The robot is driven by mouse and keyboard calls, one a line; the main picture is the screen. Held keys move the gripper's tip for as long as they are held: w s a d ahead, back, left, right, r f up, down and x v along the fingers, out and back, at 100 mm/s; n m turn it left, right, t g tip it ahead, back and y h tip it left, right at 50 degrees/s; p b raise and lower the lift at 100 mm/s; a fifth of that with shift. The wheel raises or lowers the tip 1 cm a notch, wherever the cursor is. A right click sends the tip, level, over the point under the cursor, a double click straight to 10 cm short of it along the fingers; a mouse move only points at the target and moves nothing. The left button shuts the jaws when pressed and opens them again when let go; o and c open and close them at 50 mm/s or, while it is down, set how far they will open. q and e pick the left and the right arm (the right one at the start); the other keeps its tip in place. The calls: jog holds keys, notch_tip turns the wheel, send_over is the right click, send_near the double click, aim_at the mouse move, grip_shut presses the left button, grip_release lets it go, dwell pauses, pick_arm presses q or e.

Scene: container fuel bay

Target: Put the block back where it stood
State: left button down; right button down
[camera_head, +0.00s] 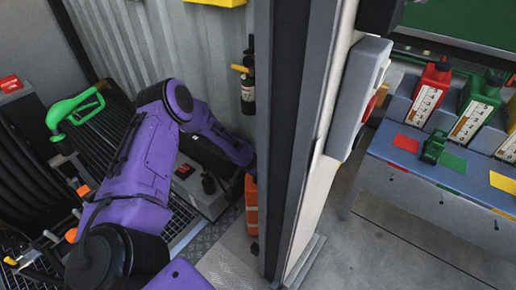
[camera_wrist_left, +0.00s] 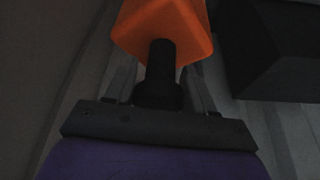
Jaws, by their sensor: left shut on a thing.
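In the left wrist view my left gripper (camera_wrist_left: 159,88) is shut on the black stem of an orange block (camera_wrist_left: 165,28). The block is beyond the fingertips, its far end cut off by the frame. In the head view my purple left arm reaches right to behind the grey post, and the gripper itself is hidden. An orange upright piece (camera_head: 251,205) shows at the post's left edge, just below the arm's end; I cannot tell for sure that it is the held block. My right gripper is not in view.
The tall grey post (camera_head: 303,140) divides the view. A grey bench (camera_head: 440,190) at right bears fuel cans (camera_head: 428,95), coloured patches and a green object (camera_head: 433,148). A green nozzle (camera_head: 75,108) is at left. Floor right of the post is clear.

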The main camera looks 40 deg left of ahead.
pick_arm(q)
jog(key=shift+s+r, duration=0.1)
jog(key=shift+f+b, duration=0.45)
jog(key=shift+f, duration=0.15)
jog(key=shift+c, duration=1.6)
grip_release()
jog(key=shift+r, duration=0.15)
jog(key=p+v, duration=0.3)
jog(key=v, duration=0.7)
jog(key=shift+s+r, duration=0.2)
